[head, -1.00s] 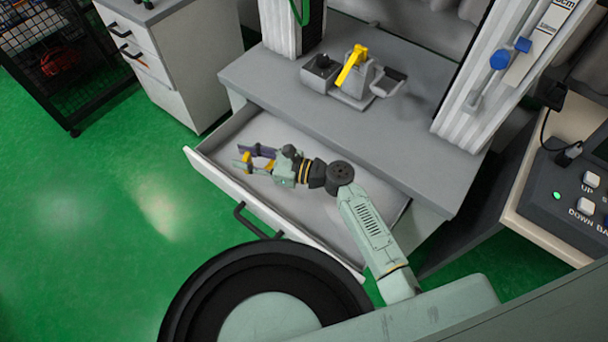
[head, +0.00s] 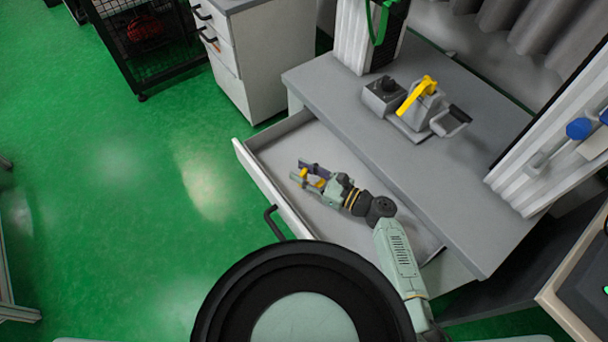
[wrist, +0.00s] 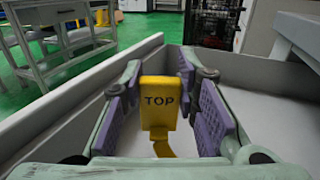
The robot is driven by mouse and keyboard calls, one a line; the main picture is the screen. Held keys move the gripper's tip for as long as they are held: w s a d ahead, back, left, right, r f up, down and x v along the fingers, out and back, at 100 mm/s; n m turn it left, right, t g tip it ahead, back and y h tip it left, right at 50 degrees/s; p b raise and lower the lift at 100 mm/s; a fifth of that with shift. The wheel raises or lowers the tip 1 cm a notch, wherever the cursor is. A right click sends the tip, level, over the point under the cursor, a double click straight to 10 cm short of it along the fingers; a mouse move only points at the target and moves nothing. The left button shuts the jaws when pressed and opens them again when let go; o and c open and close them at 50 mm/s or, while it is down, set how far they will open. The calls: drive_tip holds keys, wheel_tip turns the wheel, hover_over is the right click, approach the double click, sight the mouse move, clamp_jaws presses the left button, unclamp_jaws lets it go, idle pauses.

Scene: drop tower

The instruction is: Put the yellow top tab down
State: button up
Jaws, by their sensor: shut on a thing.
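The yellow tab (wrist: 158,103), marked TOP in black, stands upright between the purple pads of my gripper (wrist: 160,98) in the wrist view. A yellow strip runs from its lower end toward the camera. My gripper is shut on the tab. In the head view my gripper (head: 308,175) is inside the open drawer (head: 262,187), near its left end, with bits of yellow showing at the fingers. I cannot tell whether the tab touches the drawer floor.
The drawer's light floor looks bare around my gripper. The grey table (head: 345,105) above carries a device with a yellow lever (head: 417,97). A white cabinet (head: 262,60) stands behind, and a black mesh cage (head: 150,45) is at the back left. Green floor lies open at left.

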sight(305, 177)
drive_tip(key=shift+f, duration=0.8)
drive_tip(key=shift+f+b, duration=0.45)
drive_tip(key=shift+f, duration=0.2)
drive_tip(key=o, duration=0.9)
drive_tip(key=shift+o, duration=0.2)
drive_tip(key=shift+r, duration=0.15)
drive_tip(key=shift+d+r+p, duration=0.15)
drive_tip(key=shift+r+p, duration=0.45)
drive_tip(key=shift+r, duration=0.1)
drive_tip(key=b+v, duration=0.1)
drive_tip(key=v, duration=0.3)
drive_tip(key=b+v, duration=0.1)
drive_tip(key=v, duration=0.1)
drive_tip(key=shift+f+b, duration=0.3)
drive_tip(key=shift+s+d+r, duration=0.15)
drive_tip(key=shift+s+d, duration=0.2)
drive_tip(key=shift+d, duration=0.15)
